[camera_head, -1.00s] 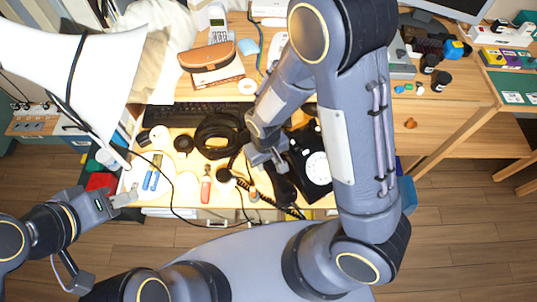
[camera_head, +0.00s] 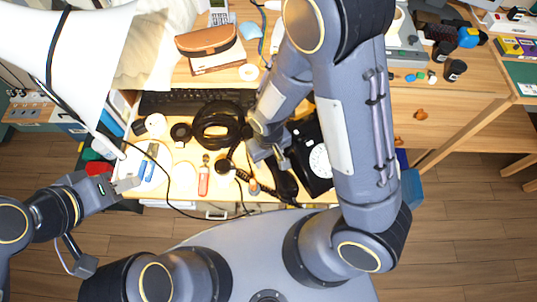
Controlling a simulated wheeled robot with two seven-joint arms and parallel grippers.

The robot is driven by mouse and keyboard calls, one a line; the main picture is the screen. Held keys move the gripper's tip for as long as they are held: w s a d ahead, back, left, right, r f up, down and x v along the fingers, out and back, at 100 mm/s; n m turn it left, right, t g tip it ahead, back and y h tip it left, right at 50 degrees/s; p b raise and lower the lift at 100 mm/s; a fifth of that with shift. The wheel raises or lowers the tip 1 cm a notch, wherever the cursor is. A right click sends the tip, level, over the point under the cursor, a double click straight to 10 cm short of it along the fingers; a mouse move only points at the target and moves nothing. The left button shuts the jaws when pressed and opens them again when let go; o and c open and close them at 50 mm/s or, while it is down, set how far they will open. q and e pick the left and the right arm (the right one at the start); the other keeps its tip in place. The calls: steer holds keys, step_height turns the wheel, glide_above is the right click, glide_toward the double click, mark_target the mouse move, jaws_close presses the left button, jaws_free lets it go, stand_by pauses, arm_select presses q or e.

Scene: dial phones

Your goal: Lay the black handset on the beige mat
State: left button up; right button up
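The black handset (camera_head: 286,185) lies by the near-left side of the black dial phone (camera_head: 301,137), which has a white dial. My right gripper (camera_head: 279,160) points down at the handset's far end. Its arm and wrist hide part of the handset, and I cannot tell whether the fingers are closed around it. My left gripper (camera_head: 126,183) is away from the handset, at the near left edge of the desk, with no object seen in it. Its finger gap is too small to read. I cannot make out the beige mat apart from the pale desk top.
A white lamp shade (camera_head: 85,60) fills the upper left. A thin black cord crosses the desk's near side.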

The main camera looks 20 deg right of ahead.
steer(key=shift+r, duration=0.1)
steer(key=shift+r, duration=0.25)
step_height(320, 180, up, 12)
steer(key=p, duration=0.2)
steer(key=s+d+r+m+t+y, duration=0.3)
steer(key=s+d+r+m+t, duration=0.1)
steer(key=s+d+r, duration=0.6)
steer(key=shift+s+d+r+m+t+y, duration=0.25)
steer(key=shift+d+r+t+y, duration=0.4)
steer(key=shift+r, duration=1)
steer(key=shift+a+h, duration=0.2)
steer(key=shift+h, duration=0.05)
